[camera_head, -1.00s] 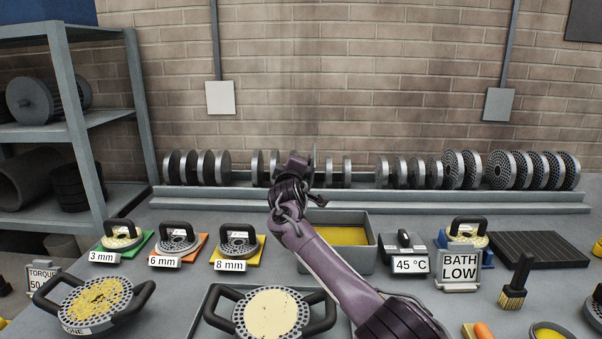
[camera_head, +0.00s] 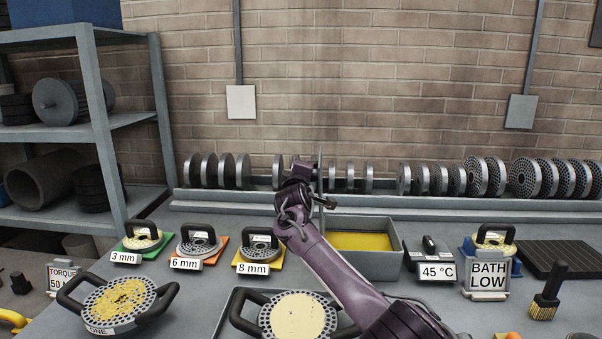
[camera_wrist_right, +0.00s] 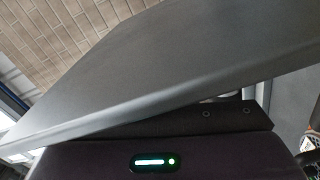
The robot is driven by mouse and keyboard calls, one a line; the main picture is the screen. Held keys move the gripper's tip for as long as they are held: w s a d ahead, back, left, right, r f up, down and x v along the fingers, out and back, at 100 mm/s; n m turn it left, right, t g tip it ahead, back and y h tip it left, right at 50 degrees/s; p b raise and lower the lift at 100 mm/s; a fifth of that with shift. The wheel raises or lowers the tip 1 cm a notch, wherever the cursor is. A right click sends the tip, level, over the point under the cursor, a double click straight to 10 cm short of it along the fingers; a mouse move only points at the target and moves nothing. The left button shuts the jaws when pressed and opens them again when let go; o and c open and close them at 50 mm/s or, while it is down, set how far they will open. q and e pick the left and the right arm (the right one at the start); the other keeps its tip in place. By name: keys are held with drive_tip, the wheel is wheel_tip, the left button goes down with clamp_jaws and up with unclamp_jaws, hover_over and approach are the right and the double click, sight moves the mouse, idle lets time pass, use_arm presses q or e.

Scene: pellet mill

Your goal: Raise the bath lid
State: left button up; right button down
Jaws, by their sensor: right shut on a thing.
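The bath (camera_head: 384,264) is a grey open box with yellow contents, right of my right forearm in the head view. The bath lid (camera_head: 321,168) shows there as a thin, upright grey edge at the bath's left end, well above the rim. In the right wrist view the lid (camera_wrist_right: 150,85) is a broad grey panel across the picture. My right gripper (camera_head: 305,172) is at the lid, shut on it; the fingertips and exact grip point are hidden. My forearm hides the bath's front left corner. My left gripper is not in view.
Die plates tagged 3 mm (camera_head: 143,237), 6 mm (camera_head: 198,241) and 8 mm (camera_head: 260,247) stand left of my arm. Two handled dies (camera_head: 118,302) (camera_head: 297,316) lie in front. A 45 °C block (camera_head: 437,271) and BATH LOW sign (camera_head: 488,276) stand right. A rack of discs (camera_head: 440,180) runs behind.

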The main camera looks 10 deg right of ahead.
drive_tip(key=c, duration=1.3)
unclamp_jaws()
drive_tip(key=shift+a+f, duration=0.1)
drive_tip(key=shift+f, duration=0.35)
drive_tip(key=shift+o, duration=0.2)
drive_tip(key=shift+r, duration=0.15)
drive_tip(key=shift+s, duration=0.2)
drive_tip(key=shift+b+v, duration=0.55)
drive_tip(key=shift+v, duration=0.35)
drive_tip(key=shift+b+v, duration=0.95)
drive_tip(key=shift+v, duration=1.9)
